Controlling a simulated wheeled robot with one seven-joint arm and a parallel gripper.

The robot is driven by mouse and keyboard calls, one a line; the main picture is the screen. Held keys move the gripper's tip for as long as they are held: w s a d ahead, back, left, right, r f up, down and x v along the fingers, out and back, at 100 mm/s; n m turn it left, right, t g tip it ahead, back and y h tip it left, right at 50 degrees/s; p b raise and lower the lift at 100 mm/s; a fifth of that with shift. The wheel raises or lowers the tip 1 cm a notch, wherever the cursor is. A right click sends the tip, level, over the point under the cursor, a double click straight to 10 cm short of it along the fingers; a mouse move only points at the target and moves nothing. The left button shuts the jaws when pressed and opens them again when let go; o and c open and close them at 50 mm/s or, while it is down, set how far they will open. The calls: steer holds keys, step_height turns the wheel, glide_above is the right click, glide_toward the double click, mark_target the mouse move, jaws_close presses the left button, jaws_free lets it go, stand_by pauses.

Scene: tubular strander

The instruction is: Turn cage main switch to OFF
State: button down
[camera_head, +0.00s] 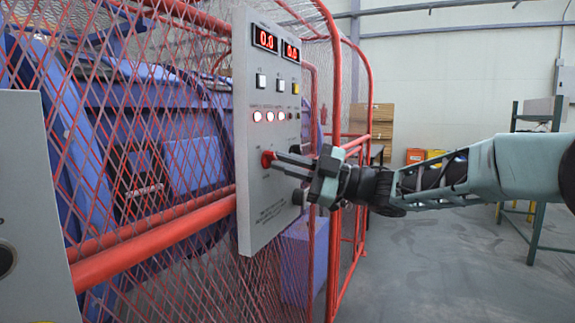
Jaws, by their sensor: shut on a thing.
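A grey control panel (270,210) stands in the middle of the view, fixed to a red mesh cage. A red rotary switch (267,159) sits on the panel's lower half. My gripper (276,160) reaches in from the right, and its fingers are shut on the red switch. The fingers partly cover the switch, so its exact angle cannot be told. A dark knob (297,196) shows on the panel below my gripper. The label text is too small to read.
Red displays (265,40) read 0.0 at the panel's top, with several lit white buttons (257,116) below. The red cage rail (150,240) runs left of the panel. A grey cabinet (30,220) fills the left edge. Open floor (430,260) lies to the right.

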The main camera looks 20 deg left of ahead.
steer(key=shift+f, duration=0.1)
steer(key=c, duration=1.5)
jaws_free()
steer(key=b+v, duration=0.1)
steer(key=v, duration=1.6)
steer(key=shift+d+b, duration=0.25)
steer(key=shift+b, duration=0.1)
